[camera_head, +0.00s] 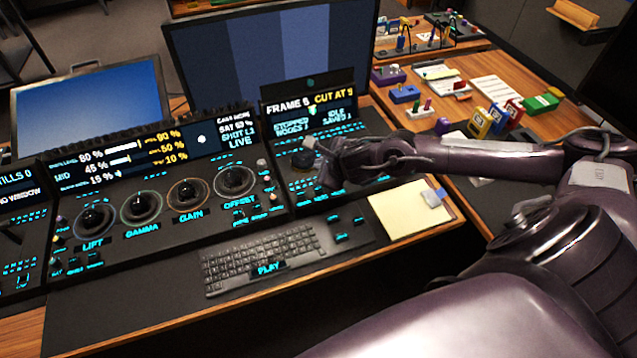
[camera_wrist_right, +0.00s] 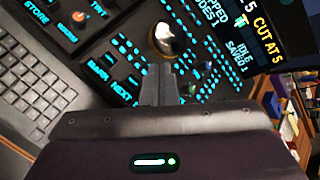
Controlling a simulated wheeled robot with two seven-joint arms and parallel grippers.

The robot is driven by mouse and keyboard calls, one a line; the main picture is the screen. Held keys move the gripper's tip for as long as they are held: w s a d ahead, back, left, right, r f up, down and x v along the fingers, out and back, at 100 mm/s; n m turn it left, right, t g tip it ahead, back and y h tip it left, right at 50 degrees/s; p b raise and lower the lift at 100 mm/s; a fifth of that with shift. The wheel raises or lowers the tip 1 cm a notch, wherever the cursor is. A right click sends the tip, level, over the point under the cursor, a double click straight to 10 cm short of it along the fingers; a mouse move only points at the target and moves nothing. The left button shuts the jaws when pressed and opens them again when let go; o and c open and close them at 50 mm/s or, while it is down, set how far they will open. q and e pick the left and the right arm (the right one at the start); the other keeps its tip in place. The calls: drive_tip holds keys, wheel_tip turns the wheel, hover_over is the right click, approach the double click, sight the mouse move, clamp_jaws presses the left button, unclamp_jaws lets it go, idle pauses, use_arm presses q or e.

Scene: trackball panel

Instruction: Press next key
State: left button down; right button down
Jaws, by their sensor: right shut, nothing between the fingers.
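The control panel (camera_head: 290,190) has a right-hand section with glowing cyan key rows below a small screen. In the right wrist view, a label reading NEXT (camera_wrist_right: 121,85) is lit on the panel, just left of my right gripper's fingers. My right gripper (camera_head: 312,144) reaches in from the right over this section. Its fingers (camera_wrist_right: 160,72) are shut and empty. They point toward a shiny round ball or knob (camera_wrist_right: 166,40). Whether the fingertips touch the panel cannot be told. The gripper hides part of the keys. My left gripper is not in view.
Several trackball rings (camera_head: 93,217) line the panel's left part. A keyboard (camera_head: 258,257) lies in front, with a yellow notepad (camera_head: 408,210) to its right. The small screen (camera_head: 309,105) rises behind the gripper. A wooden desk (camera_head: 545,120) at right holds coloured boxes.

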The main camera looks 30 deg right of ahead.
drive_tip(key=b, duration=0.4)
hover_over(321, 194)
wheel_tip(321, 194, down, 6)
drive_tip(key=shift+s+r, duration=0.1)
drive_tip(key=shift+r, duration=0.1)
drive_tip(key=shift+f+b, duration=0.3)
drive_tip(key=shift+f, duration=0.1)
idle(0.6)
idle(0.6)
drive_tip(key=shift+f+b, duration=0.4)
drive_tip(key=shift+b, duration=0.25)
drive_tip(key=shift+f+b, duration=0.55)
drive_tip(key=shift+b, duration=0.15)
idle(0.5)
drive_tip(key=shift+r, duration=0.15)
drive_tip(key=shift+r+p, duration=0.55)
drive_tip(key=shift+r, duration=0.25)
